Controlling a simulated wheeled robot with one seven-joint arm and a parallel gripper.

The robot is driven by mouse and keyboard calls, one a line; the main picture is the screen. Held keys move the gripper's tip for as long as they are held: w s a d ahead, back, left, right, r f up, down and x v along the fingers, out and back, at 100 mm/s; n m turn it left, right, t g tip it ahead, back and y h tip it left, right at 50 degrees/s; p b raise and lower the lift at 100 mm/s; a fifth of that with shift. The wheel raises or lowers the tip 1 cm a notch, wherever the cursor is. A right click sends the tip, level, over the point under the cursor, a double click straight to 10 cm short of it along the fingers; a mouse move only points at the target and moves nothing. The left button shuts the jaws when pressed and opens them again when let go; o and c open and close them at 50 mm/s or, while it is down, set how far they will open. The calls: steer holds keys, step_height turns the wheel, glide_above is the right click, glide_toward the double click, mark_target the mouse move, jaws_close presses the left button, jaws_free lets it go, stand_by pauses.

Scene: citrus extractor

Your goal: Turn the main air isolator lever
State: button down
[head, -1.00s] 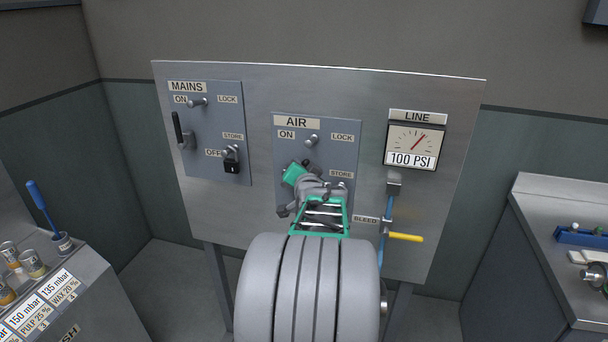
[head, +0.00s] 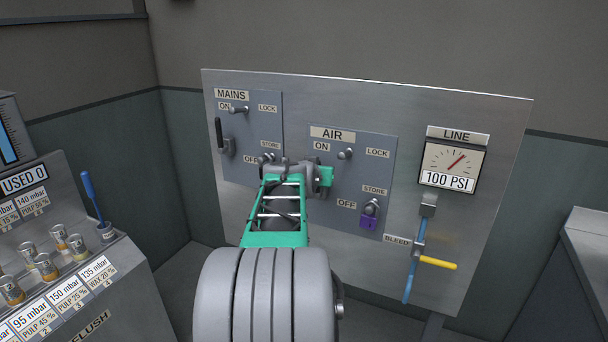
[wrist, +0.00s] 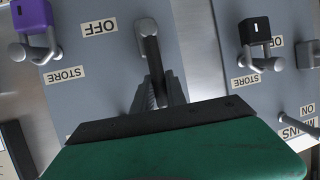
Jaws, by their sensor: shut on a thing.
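The AIR isolator panel (head: 350,170) has ON at its top and OFF low on its left side. Its dark lever (wrist: 153,55) shows in the wrist view, running from a grey hub into my jaws. My gripper (wrist: 158,95) is shut on the lever's handle. In the head view my gripper (head: 318,176) covers the left side of the AIR panel and hides the lever. A purple padlock (head: 369,218) hangs on the STORE peg; it also shows in the wrist view (wrist: 37,18). The LOCK peg (head: 345,153) is bare.
The MAINS panel (head: 250,120) is close on the left, its own lever (head: 219,134) upright. A black padlock (wrist: 254,32) hangs there. The LINE gauge (head: 452,165) reads 100 PSI. A yellow bleed handle (head: 437,262) sticks out below it. A sample bench (head: 120,290) stands at left.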

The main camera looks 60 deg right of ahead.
steer(key=shift+f, duration=0.15)
steer(key=c, duration=1.3)
jaws_free()
steer(key=shift+c, duration=0.2)
steer(key=b+v, duration=0.2)
steer(key=v, duration=0.5)
steer(key=shift+a, duration=0.35)
steer(key=shift+r, duration=0.25)
